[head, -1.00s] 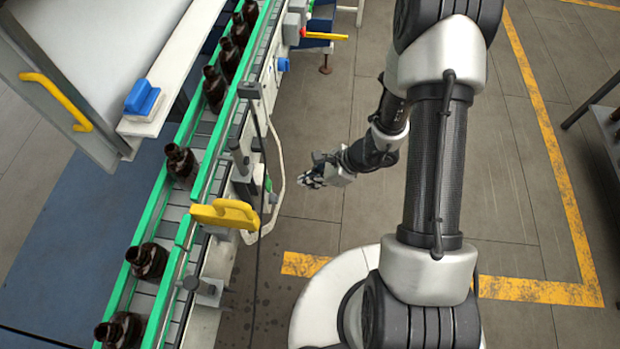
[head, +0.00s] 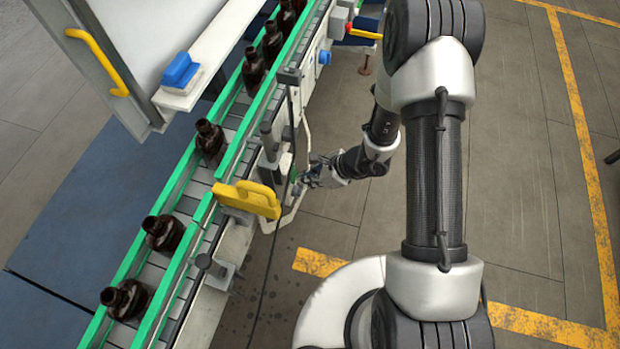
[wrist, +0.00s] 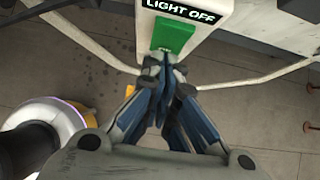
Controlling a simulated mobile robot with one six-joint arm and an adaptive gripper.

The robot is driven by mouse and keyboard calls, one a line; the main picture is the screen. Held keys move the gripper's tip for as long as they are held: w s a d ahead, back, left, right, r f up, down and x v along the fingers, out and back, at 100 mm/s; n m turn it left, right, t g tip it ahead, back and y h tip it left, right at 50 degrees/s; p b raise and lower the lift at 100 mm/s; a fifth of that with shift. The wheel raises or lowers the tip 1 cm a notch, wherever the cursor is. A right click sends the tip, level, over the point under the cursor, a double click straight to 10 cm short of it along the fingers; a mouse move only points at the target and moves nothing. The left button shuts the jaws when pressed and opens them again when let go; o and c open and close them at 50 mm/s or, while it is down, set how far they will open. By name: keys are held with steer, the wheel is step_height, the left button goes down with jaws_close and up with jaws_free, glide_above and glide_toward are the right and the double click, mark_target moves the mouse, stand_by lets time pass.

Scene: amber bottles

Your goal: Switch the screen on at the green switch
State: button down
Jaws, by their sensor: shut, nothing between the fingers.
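The green switch (wrist: 172,36) is on a white box (wrist: 208,22) at the top of the wrist view, below a black label reading "LIGHT OFF" (wrist: 181,11). My gripper (wrist: 165,65) is shut and empty. Its fingertips are at the lower edge of the green switch in the wrist view; I cannot tell whether they touch it. In the head view my gripper (head: 303,180) is beside the conveyor's right side, and the switch is not clearly visible there. I see no lit screen in either view.
The conveyor (head: 190,205) with green rails carries several amber bottles (head: 210,140). A yellow handle-shaped part (head: 247,199) juts from its near side. A black cable hangs beside it. Open floor (head: 330,215) lies right of the conveyor.

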steer(key=shift+w+a+f+b, duration=0.15)
steer(key=shift+a+b, duration=0.15)
steer(key=shift+b, duration=0.3)
